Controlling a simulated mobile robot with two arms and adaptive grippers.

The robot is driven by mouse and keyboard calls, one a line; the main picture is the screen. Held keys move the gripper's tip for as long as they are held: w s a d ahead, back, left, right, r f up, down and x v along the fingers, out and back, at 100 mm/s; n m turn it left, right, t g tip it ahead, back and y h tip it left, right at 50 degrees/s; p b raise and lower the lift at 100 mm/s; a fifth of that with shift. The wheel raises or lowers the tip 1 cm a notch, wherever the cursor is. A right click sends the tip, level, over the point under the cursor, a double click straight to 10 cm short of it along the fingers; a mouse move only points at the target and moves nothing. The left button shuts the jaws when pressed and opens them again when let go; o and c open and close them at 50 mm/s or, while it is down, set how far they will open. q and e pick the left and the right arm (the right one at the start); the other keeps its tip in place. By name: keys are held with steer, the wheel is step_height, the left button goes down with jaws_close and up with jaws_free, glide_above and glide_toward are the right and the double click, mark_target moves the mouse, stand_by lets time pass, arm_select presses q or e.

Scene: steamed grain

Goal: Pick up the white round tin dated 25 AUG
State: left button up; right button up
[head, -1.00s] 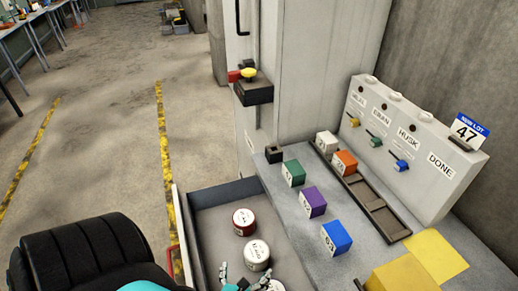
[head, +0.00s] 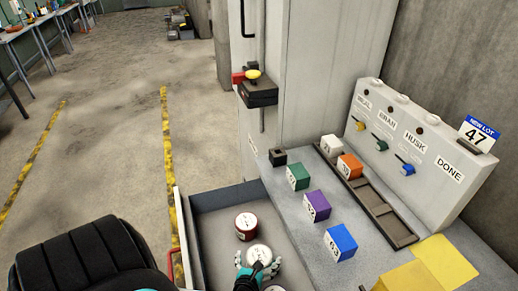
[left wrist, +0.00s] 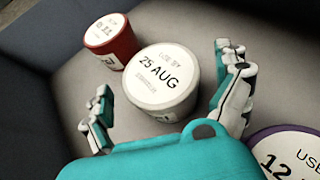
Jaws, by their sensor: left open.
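The white round tin dated 25 AUG (left wrist: 160,80) stands upright in the grey drawer, label up. In the head view the tin (head: 259,251) is partly covered by my left gripper (head: 258,263). My left gripper is open; in the left wrist view its fingers (left wrist: 164,78) are spread to either side of the tin. The right finger looks close to the tin's side; I cannot tell if it touches. The left finger shows a gap. My right gripper is not in view.
A red tin (left wrist: 110,40) stands just beyond the white one, and a purple-rimmed tin (left wrist: 288,155) marked 12 stands on the near right. The drawer's walls (head: 225,192) enclose them. Coloured blocks (head: 317,205) stand on the counter to the right.

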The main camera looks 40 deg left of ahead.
arm_select(q)
steer(key=shift+x, duration=1.1)
steer(key=shift+s, duration=0.1)
steer(key=c, duration=1.4)
